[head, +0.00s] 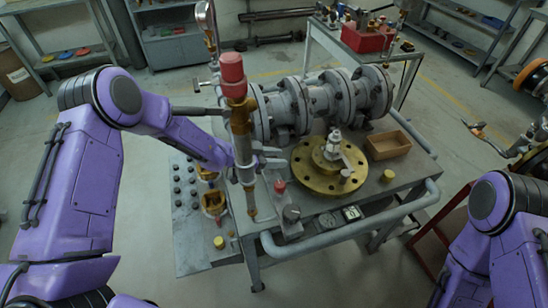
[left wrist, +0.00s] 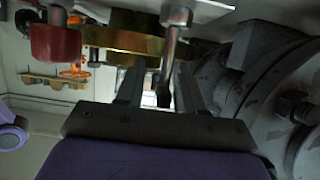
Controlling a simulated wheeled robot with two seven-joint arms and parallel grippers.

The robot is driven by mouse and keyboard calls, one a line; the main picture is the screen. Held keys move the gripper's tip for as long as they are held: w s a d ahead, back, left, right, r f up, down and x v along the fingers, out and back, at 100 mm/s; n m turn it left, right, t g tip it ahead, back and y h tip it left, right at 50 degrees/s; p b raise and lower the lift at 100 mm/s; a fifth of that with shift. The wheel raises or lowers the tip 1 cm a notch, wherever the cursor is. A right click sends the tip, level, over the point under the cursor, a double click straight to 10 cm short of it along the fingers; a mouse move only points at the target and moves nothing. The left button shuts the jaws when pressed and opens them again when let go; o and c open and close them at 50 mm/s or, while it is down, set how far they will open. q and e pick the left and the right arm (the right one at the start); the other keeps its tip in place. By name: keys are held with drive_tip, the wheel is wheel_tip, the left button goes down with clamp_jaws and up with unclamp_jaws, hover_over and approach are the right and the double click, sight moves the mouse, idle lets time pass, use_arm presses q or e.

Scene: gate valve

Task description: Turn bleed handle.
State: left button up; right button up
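My left gripper (head: 268,157) reaches in from the left, past an upright brass-and-steel post (head: 241,125) with a red cap (head: 232,72). Its fingers point right, toward the valve assembly. In the left wrist view the two fingers of my left gripper (left wrist: 160,88) stand apart. A steel rod (left wrist: 174,42) with a darker lower end shows between them; I cannot tell whether it touches either finger. I cannot tell for certain which part is the bleed handle. The grey flanged valve body (head: 300,105) lies on the bench.
A brass flange (head: 310,177) with a small fitting on it lies on the metal bench (head: 345,228). A red toolbox (head: 365,38) stands behind.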

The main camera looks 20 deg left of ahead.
use_arm(q)
drive_tip(key=shift+a, duration=0.1)
drive_tip(key=b+v, duration=0.1)
drive_tip(key=v, duration=0.9)
drive_tip(key=shift+b, duration=0.3)
drive_tip(key=shift+s+a+r, duration=0.1)
drive_tip(key=shift+s, duration=0.05)
